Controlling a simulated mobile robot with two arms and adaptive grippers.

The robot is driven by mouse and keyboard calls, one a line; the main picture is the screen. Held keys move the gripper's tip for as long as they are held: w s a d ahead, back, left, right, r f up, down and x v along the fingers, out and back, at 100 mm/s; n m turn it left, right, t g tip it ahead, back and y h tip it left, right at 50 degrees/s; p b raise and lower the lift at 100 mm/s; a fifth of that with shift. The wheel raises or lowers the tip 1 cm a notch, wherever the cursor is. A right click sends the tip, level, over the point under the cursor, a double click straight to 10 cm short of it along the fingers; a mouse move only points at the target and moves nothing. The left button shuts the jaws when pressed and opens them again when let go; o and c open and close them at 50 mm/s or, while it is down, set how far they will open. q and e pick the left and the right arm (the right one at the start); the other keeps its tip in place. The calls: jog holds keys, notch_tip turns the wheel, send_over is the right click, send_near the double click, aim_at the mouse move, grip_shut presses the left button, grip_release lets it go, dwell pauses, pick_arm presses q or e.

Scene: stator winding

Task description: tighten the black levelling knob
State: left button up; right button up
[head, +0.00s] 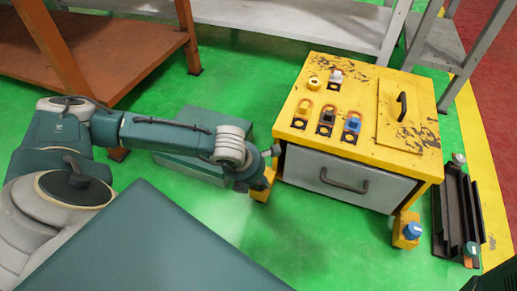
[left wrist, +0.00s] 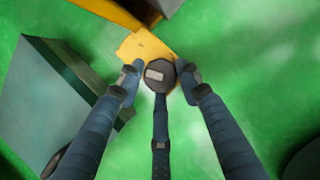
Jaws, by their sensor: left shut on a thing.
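The black levelling knob (left wrist: 160,74) is a dark round knob with a pale rectangular mark on top. In the left wrist view it sits over the yellow foot (left wrist: 146,45). The fingers of my left gripper (left wrist: 160,84) are shut around it from several sides. In the head view my left gripper (head: 257,180) is at the front left foot (head: 262,191) of the yellow cabinet (head: 345,158), and it hides the knob there. My right gripper is not in view.
A blue knob (head: 413,231) stands on the cabinet's front right foot. Several small coloured parts lie on the cabinet top. A teal box (head: 195,172) stands behind my left forearm. A black rack (head: 447,215) is on the right. Green floor is clear in front of the cabinet.

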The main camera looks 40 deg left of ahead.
pick_arm(q)
jog(key=shift+w+d+r, duration=0.1)
jog(key=shift+w+r, duration=0.1)
jog(key=shift+w, duration=0.05)
